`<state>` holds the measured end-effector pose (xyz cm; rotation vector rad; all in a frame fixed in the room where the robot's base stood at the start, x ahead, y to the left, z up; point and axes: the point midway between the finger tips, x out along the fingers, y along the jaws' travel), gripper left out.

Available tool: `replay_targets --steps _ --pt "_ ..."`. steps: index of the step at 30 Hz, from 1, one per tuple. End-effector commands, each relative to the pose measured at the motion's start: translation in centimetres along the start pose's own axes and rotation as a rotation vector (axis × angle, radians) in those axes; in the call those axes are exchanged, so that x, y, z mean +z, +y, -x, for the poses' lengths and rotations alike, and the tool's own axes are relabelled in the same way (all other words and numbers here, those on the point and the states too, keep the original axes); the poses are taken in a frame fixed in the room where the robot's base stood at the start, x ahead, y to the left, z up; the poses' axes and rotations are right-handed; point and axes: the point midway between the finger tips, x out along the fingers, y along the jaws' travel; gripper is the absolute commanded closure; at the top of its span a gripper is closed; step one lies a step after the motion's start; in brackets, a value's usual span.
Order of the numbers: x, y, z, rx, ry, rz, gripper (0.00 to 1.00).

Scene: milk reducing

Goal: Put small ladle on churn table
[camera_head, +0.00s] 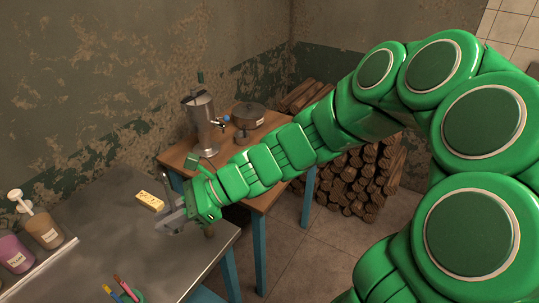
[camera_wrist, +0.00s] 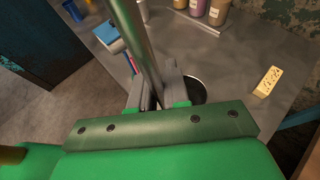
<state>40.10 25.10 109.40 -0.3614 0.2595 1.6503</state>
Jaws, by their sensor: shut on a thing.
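My gripper (camera_head: 170,218) is over the grey metal table, near its right edge. In the wrist view, its fingers (camera_wrist: 155,95) are shut on a long metal handle, which I take to be the small ladle (camera_wrist: 140,45). A dark round shape with a light rim (camera_wrist: 195,90) shows beside the right finger; it may be the ladle's bowl. My gripper largely hides the ladle in the head view. The wooden table with blue legs (camera_head: 174,158), which I take to be the churn table, stands behind my gripper. A metal can-like vessel (camera_head: 203,125) and a dark pot (camera_head: 249,116) stand on it.
A yellow block (camera_head: 150,202) lies on the grey metal table (camera_head: 100,225), left of my gripper. Labelled bottles (camera_head: 44,228) stand at its left side. Stacked logs (camera_head: 360,180) lie beyond the wooden table. My forearm passes over the wooden table's front right part.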

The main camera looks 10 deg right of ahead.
Motion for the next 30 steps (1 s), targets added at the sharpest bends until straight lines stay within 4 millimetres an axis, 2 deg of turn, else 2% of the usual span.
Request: replay_targets --steps 2,8,16,23,30 --pt "0.5 -0.3 0.4 -0.007 0.002 -0.001 1.0" --pt "-0.3 -3.9 2.1 -0.095 0.005 -0.029 1.0" --pt "-2.1 -9.9 5.8 -0.25 0.018 -0.085 1.0" --pt "-4.6 -16.6 11.7 -0.447 0.028 -0.157 1.0" --pt "-8.0 -22.5 19.0 -0.65 0.037 -0.245 1.0"
